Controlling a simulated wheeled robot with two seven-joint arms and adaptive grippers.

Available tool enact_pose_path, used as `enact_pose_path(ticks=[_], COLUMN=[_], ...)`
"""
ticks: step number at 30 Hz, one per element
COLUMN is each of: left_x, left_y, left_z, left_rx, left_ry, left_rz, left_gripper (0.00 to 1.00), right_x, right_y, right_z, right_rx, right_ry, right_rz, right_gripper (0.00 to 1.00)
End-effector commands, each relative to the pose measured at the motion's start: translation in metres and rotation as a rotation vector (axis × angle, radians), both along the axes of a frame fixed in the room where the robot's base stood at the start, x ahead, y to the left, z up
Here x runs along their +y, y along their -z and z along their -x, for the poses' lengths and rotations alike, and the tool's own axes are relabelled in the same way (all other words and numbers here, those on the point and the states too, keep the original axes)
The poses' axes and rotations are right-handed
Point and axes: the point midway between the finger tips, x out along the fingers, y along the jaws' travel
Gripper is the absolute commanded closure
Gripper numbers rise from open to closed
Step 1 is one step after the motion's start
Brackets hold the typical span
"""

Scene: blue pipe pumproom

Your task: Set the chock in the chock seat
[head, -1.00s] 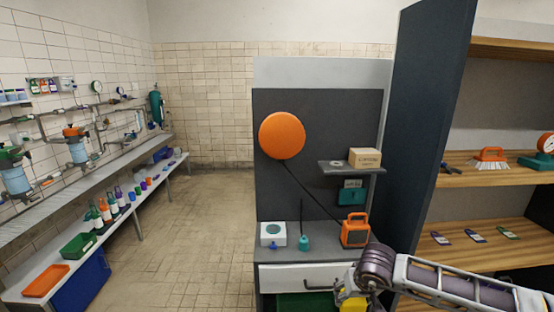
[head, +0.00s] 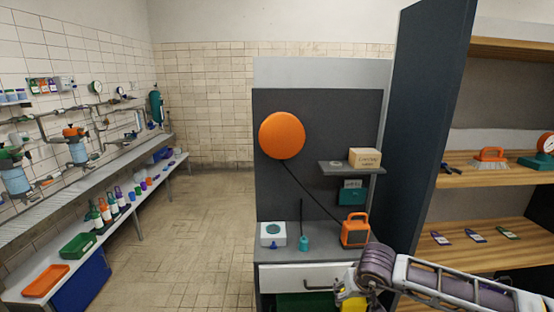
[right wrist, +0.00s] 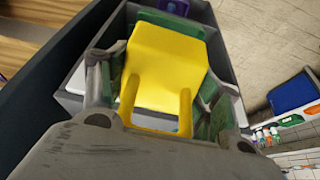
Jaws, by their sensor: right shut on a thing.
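A yellow chock (right wrist: 168,65) with two prongs fills the middle of the right wrist view. My right gripper (right wrist: 160,88) is shut on it, with one finger along each side. In the head view my right gripper (head: 345,286) is at the bottom, in front of the white drawer, and only a bit of the yellow chock (head: 350,303) shows. I cannot make out the chock seat for certain; part of the space below the chock is hidden by it. My left gripper is not in view.
A dark panel (head: 425,130) and wooden shelves (head: 480,175) stand to the right. The floor (head: 205,220) at left is clear.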

Motion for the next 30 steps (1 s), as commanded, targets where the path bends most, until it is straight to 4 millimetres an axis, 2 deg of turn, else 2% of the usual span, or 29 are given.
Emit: enact_pose_path(ticks=[14,30], left_x=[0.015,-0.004], left_y=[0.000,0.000], left_z=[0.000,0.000], left_rx=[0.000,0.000], left_ry=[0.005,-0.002], left_rz=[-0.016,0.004], left_gripper=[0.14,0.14], right_x=[0.000,0.000], right_y=[-0.001,-0.001], right_z=[0.000,0.000], right_rx=[-0.002,-0.001], right_ry=[0.000,0.000], right_rz=[-0.001,-0.001], right_gripper=[0.72,0.72])
